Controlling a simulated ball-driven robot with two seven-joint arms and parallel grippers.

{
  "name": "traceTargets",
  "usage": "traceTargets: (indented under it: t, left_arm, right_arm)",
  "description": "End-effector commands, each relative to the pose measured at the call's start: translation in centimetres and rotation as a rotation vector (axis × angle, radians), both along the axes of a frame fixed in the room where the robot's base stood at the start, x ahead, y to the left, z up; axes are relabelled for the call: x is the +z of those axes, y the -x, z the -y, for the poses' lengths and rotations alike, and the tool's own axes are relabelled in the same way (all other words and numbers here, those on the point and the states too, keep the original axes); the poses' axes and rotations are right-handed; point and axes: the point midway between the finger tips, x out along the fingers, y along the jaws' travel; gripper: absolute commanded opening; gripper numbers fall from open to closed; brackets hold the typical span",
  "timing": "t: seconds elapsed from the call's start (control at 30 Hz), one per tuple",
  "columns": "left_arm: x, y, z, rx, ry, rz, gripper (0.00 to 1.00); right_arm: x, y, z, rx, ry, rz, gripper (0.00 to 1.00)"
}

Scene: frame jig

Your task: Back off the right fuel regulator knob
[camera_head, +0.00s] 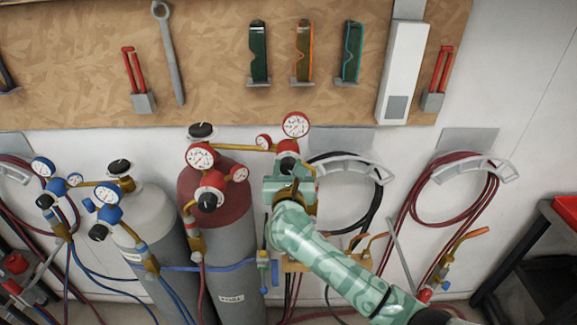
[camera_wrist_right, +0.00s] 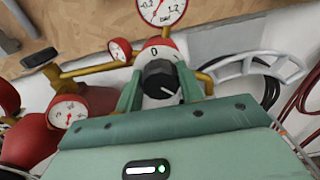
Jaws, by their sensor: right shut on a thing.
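The right fuel regulator is red, with a large white gauge (camera_head: 296,125) and a small gauge (camera_head: 264,141) at its left. Its black knob (camera_wrist_right: 161,80) shows in the right wrist view, below a "0" mark on the red body (camera_wrist_right: 158,50). A white line on the knob points to the lower right. My right gripper (camera_head: 289,172) is shut on this knob, with one finger on each side of it in the wrist view (camera_wrist_right: 160,90). In the head view the gripper mostly hides the knob. My left gripper is not in view.
A second red regulator (camera_head: 212,183) with a black knob (camera_head: 207,202) is to the left, by the dark red cylinder top (camera_head: 228,172). Blue-gauge regulators stand farther left. A hose hanger (camera_head: 352,165) is close at right. Hoses hang below.

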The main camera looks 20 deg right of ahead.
Motion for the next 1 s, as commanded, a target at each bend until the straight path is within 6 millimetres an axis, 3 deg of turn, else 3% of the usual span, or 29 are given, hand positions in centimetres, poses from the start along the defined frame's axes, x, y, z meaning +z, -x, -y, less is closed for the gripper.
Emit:
traceTargets:
  t: [1.0]
  left_arm:
    - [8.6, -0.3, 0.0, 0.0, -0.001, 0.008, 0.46]
  right_arm:
    - [0.2, 0.0, -0.2, 0.003, 0.898, -0.262, 0.15]
